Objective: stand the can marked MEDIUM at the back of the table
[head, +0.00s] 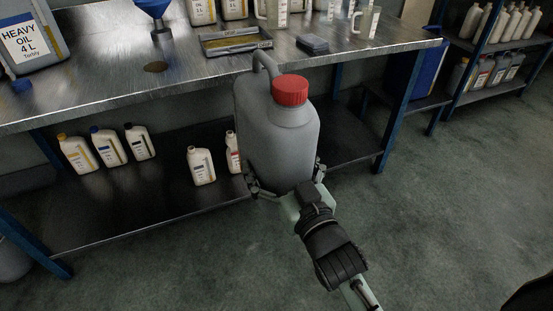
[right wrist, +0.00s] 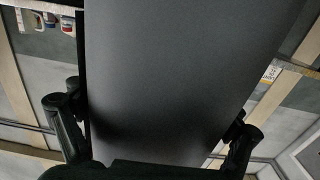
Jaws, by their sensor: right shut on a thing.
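A large grey can (head: 277,140) with a red screw cap (head: 290,90) and a handle hangs upright, slightly tilted, in front of the table's front edge. My right gripper (head: 286,186) is shut on its lower body, one finger on each side. In the right wrist view the can's plain grey wall (right wrist: 180,75) fills the middle between the fingers. No label shows on the visible side, so its marking cannot be read. The metal table (head: 105,85) stands behind it. My left gripper is not in view.
A HEAVY OIL can (head: 32,42) stands at the table's left. A blue funnel (head: 155,10), a tray (head: 236,41), a dark block (head: 312,44) and clear jugs (head: 368,20) occupy the back and middle. Small bottles stand on the lower shelf (head: 150,200). A bottle rack (head: 500,45) is at right.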

